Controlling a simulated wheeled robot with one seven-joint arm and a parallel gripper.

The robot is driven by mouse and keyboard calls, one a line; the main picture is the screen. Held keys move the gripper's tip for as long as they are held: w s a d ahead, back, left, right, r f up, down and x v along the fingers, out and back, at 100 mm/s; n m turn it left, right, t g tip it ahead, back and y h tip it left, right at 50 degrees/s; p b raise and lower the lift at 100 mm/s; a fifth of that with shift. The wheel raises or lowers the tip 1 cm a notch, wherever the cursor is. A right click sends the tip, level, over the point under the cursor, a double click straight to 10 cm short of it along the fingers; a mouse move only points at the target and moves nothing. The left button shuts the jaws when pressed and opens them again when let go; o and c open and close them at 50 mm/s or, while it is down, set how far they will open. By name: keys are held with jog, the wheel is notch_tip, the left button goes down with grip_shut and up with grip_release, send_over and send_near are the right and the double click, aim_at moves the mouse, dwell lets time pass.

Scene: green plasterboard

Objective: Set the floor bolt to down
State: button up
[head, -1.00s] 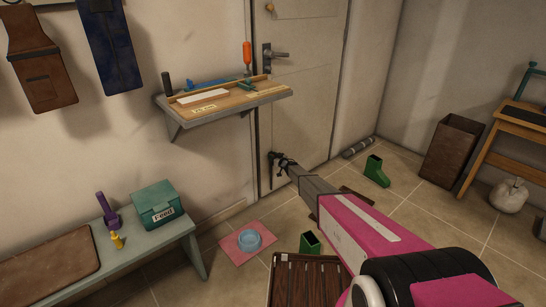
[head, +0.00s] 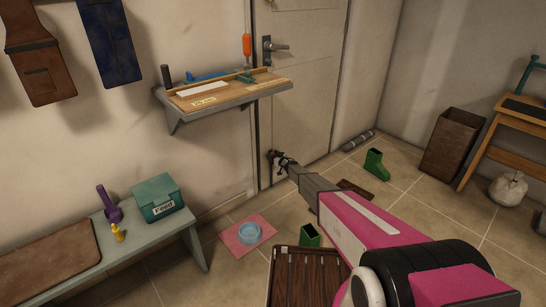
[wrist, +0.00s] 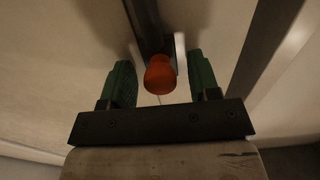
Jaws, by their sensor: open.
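The floor bolt shows in the wrist view as a rounded orange-red knob (wrist: 160,75) with a dark bar behind it. My gripper (wrist: 162,82) is open, with one green finger on each side of the knob and a visible gap to both. In the head view my gripper (head: 280,160) is at the lower left part of the door (head: 300,105), close to its surface. There the gripper mostly hides the bolt. I cannot tell from these views how high the bolt sits.
A shelf (head: 235,98) juts from the wall above and left of my gripper. A bench (head: 150,245) stands at the lower left. A pink mat (head: 229,238) with a blue bowl, green boots (head: 375,165) and a slatted crate (head: 309,283) are on the floor.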

jog(key=v, duration=1)
jog(key=shift+s+d, duration=0.15)
jog(key=shift+s, duration=0.05)
jog(key=s+d+r+m+g+h, duration=0.1)
jog(key=s+d+r+m+h, duration=0.3)
jog(key=s+d+r+h, duration=0.5)
jog(key=s+d+r+m+g+h, duration=0.1)
jog(key=s+d+r+m+h, duration=0.5)
jog(key=s+d, duration=0.55)
jog(key=s+d+r+g, duration=0.1)
jog(key=s+r+g, duration=0.2)
jog(key=s, duration=0.9)
jog(key=s+d+r+g+y, duration=0.1)
jog(key=s+r+g, duration=0.3)
jog(key=s, duration=0.7)
jog(key=s+d+r+n+g+y, duration=0.1)
jog(key=s+r+g, duration=0.2)
jog(key=s, duration=0.9)
jog(key=shift+s+d+r+g, duration=0.3)
jog(key=shift+d+r+g, duration=0.1)
jog(key=shift+r, duration=0.3)
